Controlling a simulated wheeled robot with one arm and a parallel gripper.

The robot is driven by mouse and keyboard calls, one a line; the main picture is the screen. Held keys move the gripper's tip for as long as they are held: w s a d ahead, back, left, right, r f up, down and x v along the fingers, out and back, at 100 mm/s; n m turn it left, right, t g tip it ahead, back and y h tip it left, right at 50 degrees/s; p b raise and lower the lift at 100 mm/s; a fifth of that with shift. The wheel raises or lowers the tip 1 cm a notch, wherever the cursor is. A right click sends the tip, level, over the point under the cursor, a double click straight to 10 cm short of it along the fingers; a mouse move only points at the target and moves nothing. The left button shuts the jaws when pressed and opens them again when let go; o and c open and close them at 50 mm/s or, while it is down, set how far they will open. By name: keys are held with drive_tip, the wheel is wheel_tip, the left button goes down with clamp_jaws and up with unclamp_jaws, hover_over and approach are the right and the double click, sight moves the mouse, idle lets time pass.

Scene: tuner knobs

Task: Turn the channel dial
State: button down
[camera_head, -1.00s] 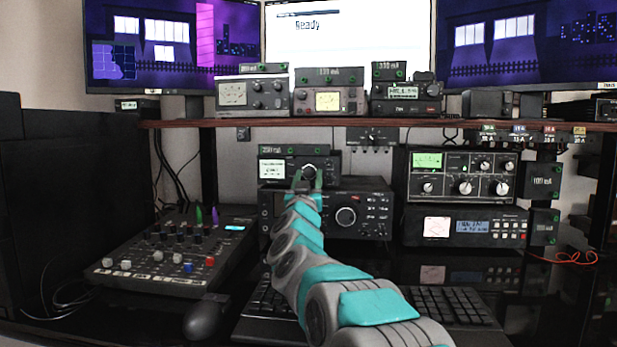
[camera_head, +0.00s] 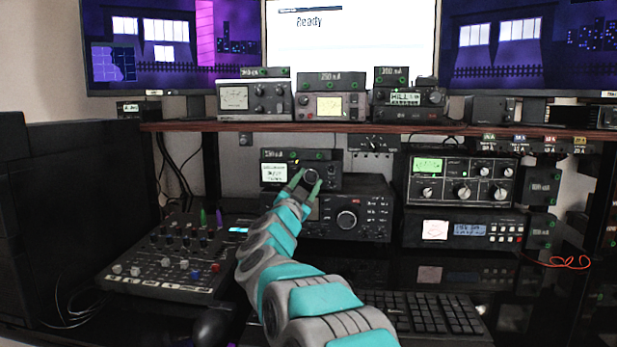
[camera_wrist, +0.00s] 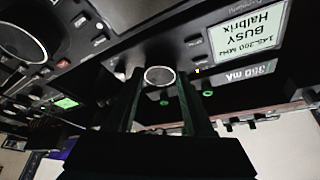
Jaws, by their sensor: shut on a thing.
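In the wrist view the picture is upside down. The dial's round face (camera_wrist: 158,75) shows between the dark fingers of my gripper (camera_wrist: 160,80). The radio's lit screen (camera_wrist: 248,38) reads "BUSY", "Halbrix" and a frequency in MHz. A small yellow light (camera_wrist: 197,72) is beside it.
A larger black radio (camera_head: 376,215) is under the small one. A mixer (camera_head: 150,285) stands at left, a keyboard (camera_head: 425,311) in front and stacked units (camera_head: 462,180) at right. A shelf edge (camera_head: 230,126) with more radios runs above.

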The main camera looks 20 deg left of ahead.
drive_tip(key=shift+m, duration=0.3)
drive_tip(key=shift+c, duration=1.4)
unclamp_jaws()
drive_tip(key=b+v, duration=0.1)
drive_tip(key=v, duration=0.6)
drive_tip(key=shift+s, duration=0.4)
